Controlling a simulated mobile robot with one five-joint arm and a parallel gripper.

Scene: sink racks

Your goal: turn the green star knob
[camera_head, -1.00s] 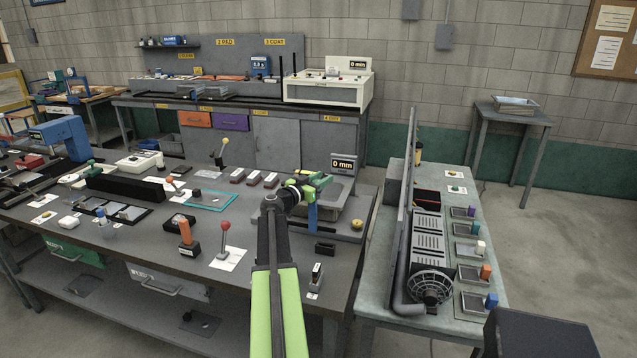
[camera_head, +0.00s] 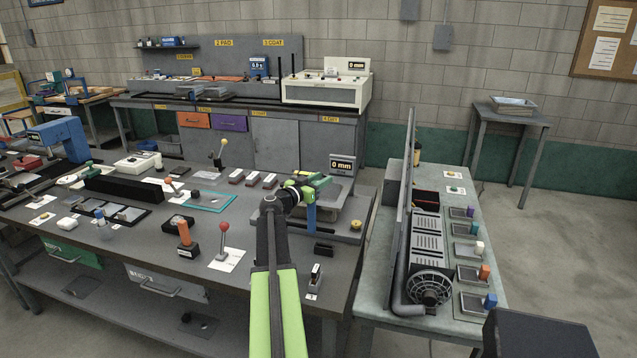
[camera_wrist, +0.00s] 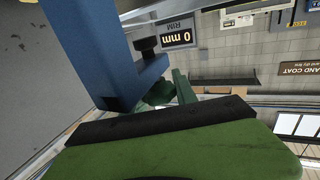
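My gripper (camera_head: 306,188) is at the far end of my green and black arm, over the right part of the near bench. It is beside a blue upright bracket (camera_head: 311,214), which also shows large in the wrist view (camera_wrist: 95,45). In the wrist view a dark green lobed piece (camera_wrist: 158,92), apparently the green star knob, sits against the bracket's lower end, just beyond a green finger with a black pad. The finger hides part of it. Whether they touch, and how far apart the fingers are, I cannot tell. In the head view green parts overlap there.
A "0 mm" display (camera_head: 342,165) stands behind the bracket. A yellow knob (camera_head: 356,225) is to the right. A red-ball lever (camera_head: 224,228) and an orange-handled block (camera_head: 185,238) stand to the left. A side bench with a fan (camera_head: 430,288) is at the right.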

